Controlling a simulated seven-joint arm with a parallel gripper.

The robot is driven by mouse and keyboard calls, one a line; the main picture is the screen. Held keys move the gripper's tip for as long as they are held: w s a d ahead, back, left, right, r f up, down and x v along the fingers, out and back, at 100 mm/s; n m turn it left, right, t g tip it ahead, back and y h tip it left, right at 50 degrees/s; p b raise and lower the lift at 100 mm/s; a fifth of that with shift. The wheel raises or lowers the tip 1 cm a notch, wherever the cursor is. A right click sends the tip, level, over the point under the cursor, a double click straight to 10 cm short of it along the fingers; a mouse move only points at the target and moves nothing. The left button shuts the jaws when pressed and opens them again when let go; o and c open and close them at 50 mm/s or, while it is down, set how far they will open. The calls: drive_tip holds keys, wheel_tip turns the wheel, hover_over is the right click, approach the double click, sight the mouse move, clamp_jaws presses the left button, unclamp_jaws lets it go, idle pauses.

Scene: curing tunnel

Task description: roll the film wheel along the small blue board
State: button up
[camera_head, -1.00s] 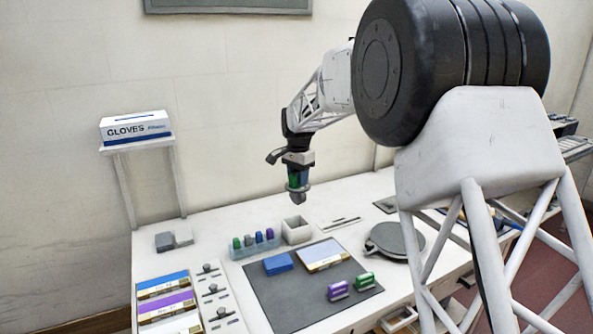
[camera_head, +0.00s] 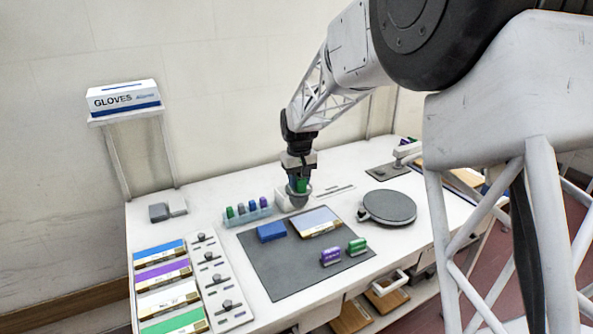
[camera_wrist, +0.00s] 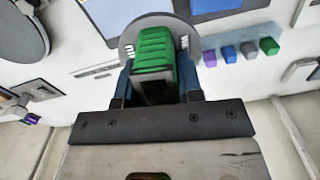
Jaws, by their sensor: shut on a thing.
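My gripper (camera_head: 299,180) is shut on the green handle of the film wheel (camera_wrist: 155,50). In the wrist view the green grip sits between the two fingers, with a grey round disc behind it. In the head view the wheel's grey end (camera_head: 299,202) points down, overlapping the white box in the picture; its height above the table is hard to tell. A small pale blue board (camera_head: 316,221) with a cream and gold edge lies on the dark mat (camera_head: 290,268), below and right of the wheel in the picture. The wheel appears apart from it.
A blue block (camera_head: 271,231) lies beside the board; purple (camera_head: 331,256) and green (camera_head: 357,246) handled pieces sit on the mat. A rack (camera_head: 246,214) of coloured pegs, a white box (camera_head: 284,200) and a round grey plate (camera_head: 388,207) stand nearby. Coloured strips (camera_head: 162,271) lie left.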

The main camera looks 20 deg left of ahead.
sight(300, 199)
drive_tip(key=shift+s+d+f+n, duration=0.25)
drive_tip(key=shift+s+f+n, duration=0.15)
drive_tip(key=shift+n, duration=0.2)
drive_tip(key=shift+f, duration=0.15)
drive_tip(key=shift+f, duration=2.45)
drive_tip(key=shift+f, duration=0.4)
idle(0.8)
